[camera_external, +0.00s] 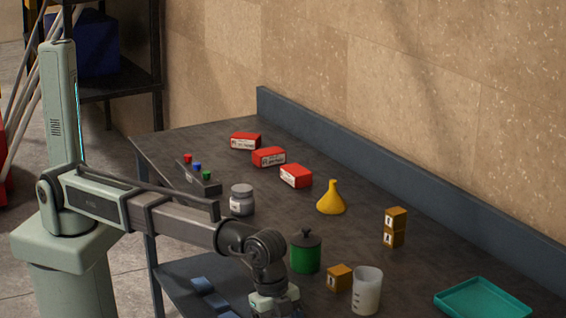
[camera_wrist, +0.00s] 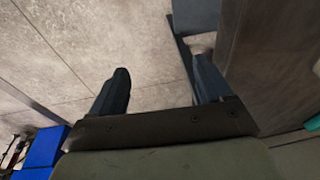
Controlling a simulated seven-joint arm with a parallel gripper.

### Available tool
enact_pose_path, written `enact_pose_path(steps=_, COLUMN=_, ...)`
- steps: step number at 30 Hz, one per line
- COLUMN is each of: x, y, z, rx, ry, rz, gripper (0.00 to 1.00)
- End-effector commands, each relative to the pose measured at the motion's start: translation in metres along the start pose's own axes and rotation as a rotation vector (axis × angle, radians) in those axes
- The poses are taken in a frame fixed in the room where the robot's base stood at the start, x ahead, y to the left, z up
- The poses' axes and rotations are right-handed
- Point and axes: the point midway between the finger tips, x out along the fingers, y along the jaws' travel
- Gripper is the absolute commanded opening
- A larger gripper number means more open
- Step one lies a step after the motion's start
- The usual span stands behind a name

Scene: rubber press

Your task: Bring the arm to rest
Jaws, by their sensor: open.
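My gripper shows in the wrist view (camera_wrist: 160,88) with its two dark fingers wide apart and nothing between them. Pale floor lies behind the left finger, and a grey table surface or edge lies by the right finger. In the external view my arm reaches along the front of the dark table (camera_external: 290,240). My wrist is at the bottom edge of that view, and the fingertips are cut off there.
Near my wrist stand a green canister (camera_external: 306,256), a small orange box (camera_external: 339,278) and a clear beaker (camera_external: 367,291). A teal tray (camera_external: 484,300) lies right.

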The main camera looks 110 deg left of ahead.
Motion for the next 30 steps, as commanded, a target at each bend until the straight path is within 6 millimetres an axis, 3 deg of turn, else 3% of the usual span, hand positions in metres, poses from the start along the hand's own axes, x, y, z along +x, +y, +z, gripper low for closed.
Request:
enact_pose_path(steps=1, x=0.018, y=0.006, z=0.012, rx=-0.02, ry=-0.013, rz=0.004, gripper=0.79)
enact_pose_path(steps=6, x=0.072, y=0.007, z=0.054, rx=-0.088, ry=-0.063, rz=0.016, gripper=0.79)
enact_pose_path(steps=12, x=0.125, y=0.001, z=0.11, rx=-0.153, ry=-0.131, rz=0.033, gripper=0.79)
enact_pose_path(steps=20, x=0.186, y=0.001, z=0.189, rx=-0.24, ry=-0.22, rz=0.056, gripper=0.79)
enact_pose_path(steps=30, x=0.253, y=0.015, z=0.304, rx=-0.359, ry=-0.343, rz=0.09, gripper=0.79)
